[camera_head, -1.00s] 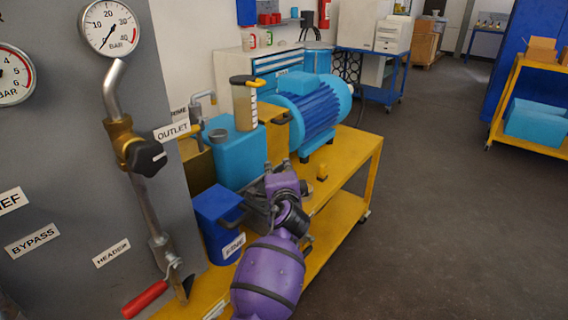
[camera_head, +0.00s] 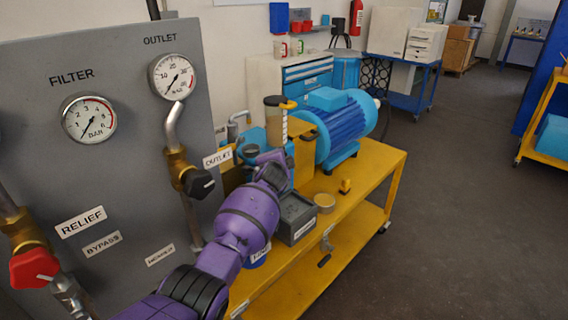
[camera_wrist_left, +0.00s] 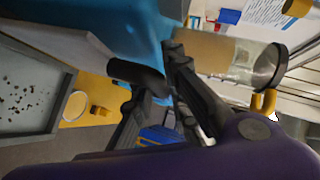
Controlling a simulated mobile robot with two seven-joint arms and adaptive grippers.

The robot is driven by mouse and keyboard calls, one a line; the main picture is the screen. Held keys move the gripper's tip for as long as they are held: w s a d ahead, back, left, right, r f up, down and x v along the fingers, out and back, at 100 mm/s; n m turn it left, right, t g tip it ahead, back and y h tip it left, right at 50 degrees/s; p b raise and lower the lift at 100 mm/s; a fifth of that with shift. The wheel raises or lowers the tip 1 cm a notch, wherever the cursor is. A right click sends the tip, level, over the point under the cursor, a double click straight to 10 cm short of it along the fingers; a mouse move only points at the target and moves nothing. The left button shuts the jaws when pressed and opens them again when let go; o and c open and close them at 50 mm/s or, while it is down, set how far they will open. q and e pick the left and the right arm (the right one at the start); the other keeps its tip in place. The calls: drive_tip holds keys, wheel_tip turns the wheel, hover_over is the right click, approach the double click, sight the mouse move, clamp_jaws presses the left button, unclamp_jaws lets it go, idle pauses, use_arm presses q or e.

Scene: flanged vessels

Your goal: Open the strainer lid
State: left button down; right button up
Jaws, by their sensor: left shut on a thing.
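In the left wrist view the gripper's dark fingers (camera_wrist_left: 165,88) are close together around a dark rounded handle (camera_wrist_left: 138,74), next to a light blue surface (camera_wrist_left: 110,30). The lid itself is largely hidden, and I cannot tell its angle. A royal blue part (camera_wrist_left: 160,136) shows behind the fingers. My right gripper is not in view.
A clear cylinder with a dark rim (camera_wrist_left: 268,66) is close to the fingers. The gauge panel (camera_head: 110,150) stands at left; open floor lies at right.

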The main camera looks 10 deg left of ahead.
use_arm(q)
drive_tip(key=shift+w+a, duration=0.6)
drive_tip(key=shift+a, duration=0.3)
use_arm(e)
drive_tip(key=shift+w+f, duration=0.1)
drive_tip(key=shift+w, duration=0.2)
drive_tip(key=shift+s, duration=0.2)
use_arm(q)
drive_tip(key=c, duration=2)
unclamp_jaws()
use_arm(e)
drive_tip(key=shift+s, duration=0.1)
use_arm(q)
drive_tip(key=v, duration=1.2)
